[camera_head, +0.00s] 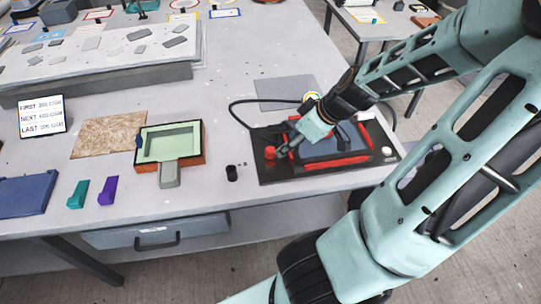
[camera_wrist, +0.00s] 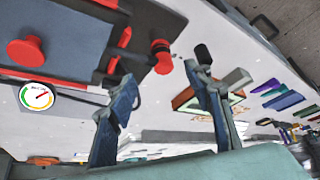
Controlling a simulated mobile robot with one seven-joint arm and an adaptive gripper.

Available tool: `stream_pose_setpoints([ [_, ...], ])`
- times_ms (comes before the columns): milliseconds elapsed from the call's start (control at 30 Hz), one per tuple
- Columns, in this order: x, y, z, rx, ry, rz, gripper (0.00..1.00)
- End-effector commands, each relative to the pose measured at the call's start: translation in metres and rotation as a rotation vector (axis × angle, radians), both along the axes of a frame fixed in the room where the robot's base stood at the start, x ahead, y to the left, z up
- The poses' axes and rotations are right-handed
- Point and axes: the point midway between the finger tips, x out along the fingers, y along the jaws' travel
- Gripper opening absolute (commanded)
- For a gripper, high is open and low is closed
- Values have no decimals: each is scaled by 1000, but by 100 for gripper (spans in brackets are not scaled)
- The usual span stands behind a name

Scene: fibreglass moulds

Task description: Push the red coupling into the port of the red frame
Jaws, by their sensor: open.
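The red coupling (camera_head: 269,153) is at the left side of the black base plate, close to the red frame (camera_head: 336,162). In the wrist view the coupling (camera_wrist: 163,62) has a round red end and a dark part beside it. The red frame (camera_wrist: 122,40) runs along the edge of a blue-grey panel there. My gripper (camera_head: 283,150) is low over the plate, just right of the coupling. In the wrist view my gripper (camera_wrist: 160,76) is open, and the coupling shows between and beyond its fingertips. Whether they touch is unclear. I cannot make out the port.
A black hose (camera_head: 234,106) loops behind the plate. A gauge (camera_wrist: 37,96) and a red knob (camera_wrist: 26,52) show in the wrist view. A small black cylinder (camera_head: 232,173) and a green-lined mould (camera_head: 200,150) stand to the left. The table's front edge is near.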

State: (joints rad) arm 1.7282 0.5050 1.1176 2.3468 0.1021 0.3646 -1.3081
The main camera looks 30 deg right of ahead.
Motion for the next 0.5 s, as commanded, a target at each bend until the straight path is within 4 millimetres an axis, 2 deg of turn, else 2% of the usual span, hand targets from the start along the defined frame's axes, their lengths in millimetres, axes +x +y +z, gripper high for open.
stream_pose_setpoints([
  [167,4,3,-9,0,0,2,46],
  [500,22,13,-43,-1,0,2,46],
])
